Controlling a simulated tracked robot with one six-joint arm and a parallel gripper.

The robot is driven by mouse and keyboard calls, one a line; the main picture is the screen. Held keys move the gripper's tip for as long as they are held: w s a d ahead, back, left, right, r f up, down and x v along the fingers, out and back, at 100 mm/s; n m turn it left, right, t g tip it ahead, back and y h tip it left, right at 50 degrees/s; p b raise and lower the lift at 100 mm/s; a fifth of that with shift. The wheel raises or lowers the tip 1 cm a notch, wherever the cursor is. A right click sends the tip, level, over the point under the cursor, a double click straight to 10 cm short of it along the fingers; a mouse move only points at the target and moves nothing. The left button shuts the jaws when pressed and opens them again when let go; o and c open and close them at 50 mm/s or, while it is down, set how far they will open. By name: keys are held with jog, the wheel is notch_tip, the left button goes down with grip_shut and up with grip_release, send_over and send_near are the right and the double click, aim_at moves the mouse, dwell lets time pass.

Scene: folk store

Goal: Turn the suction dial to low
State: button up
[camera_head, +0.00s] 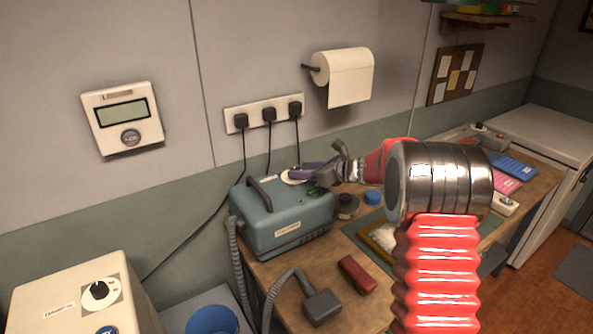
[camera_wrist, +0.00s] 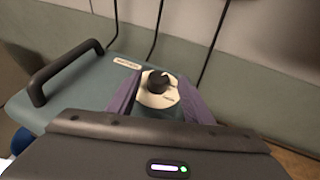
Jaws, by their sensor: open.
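The suction dial is a black knob (camera_wrist: 158,80) on a round cream plate on the teal unit (camera_head: 288,218). In the head view the cream plate (camera_head: 291,178) shows at the unit's back edge, partly hidden by my gripper. My gripper (camera_head: 300,172) is open, with purple fingers over the back of the unit. In the wrist view its fingers (camera_wrist: 158,92) stand on both sides of the dial, with gaps to the knob. Contact cannot be told. The lettering on the plate is too small to read.
The unit's black carry handle (camera_head: 261,193) stands left of the dial. Black cables hang from the wall sockets (camera_head: 265,115) behind. A beige box with another black dial (camera_head: 99,292) is at lower left. A grey hose nozzle (camera_head: 321,307) and dark red block (camera_head: 357,274) lie in front.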

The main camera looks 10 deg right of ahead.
jog(key=shift+x, duration=2)
